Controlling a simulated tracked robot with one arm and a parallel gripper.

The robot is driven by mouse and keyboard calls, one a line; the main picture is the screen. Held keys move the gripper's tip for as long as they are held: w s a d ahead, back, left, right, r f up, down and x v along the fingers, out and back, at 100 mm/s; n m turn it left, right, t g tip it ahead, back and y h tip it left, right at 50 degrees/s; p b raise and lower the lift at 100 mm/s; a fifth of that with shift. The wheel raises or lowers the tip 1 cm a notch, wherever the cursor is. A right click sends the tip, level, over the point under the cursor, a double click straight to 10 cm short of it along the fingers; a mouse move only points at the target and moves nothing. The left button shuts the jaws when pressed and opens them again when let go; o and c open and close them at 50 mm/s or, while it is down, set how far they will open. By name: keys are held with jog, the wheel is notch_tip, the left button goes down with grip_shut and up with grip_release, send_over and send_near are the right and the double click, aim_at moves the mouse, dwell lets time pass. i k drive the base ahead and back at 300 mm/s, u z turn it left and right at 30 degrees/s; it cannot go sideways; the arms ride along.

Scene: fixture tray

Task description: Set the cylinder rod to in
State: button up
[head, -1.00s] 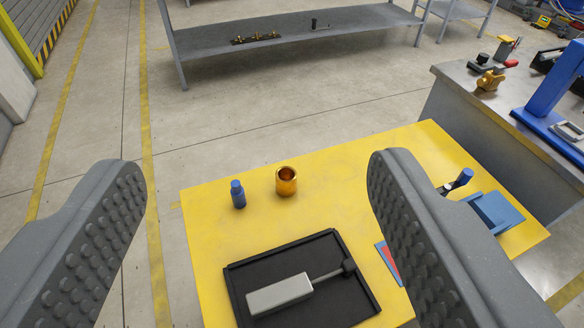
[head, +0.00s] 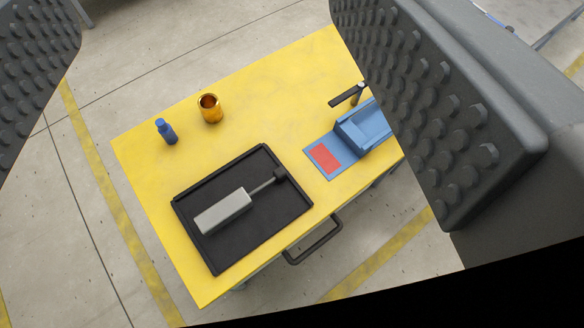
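In the head view, the cylinder (head: 223,211) is a light grey block lying in a black tray (head: 217,262) on the yellow table. Its thin rod (head: 262,186) sticks out toward the upper right and ends in a dark knob (head: 280,174). A good length of rod shows between block and knob. My gripper (head: 215,75) is open and empty. Its two studded grey fingers are wide apart at the upper left and upper right, above the table and clear of the cylinder.
A blue bottle (head: 166,132) and a gold cup (head: 210,109) stand behind the tray. A blue fixture (head: 362,128) with a red patch (head: 325,158) and a dark lever (head: 347,96) is at the right. A black handle (head: 314,242) juts from the table's front edge.

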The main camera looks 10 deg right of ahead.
aim_at(279, 174)
jog(key=z, duration=0.05)
jog(key=k, duration=1.7)
jog(key=z, duration=0.6)
jog(key=i, duration=2.2)
jog(key=u, duration=0.45)
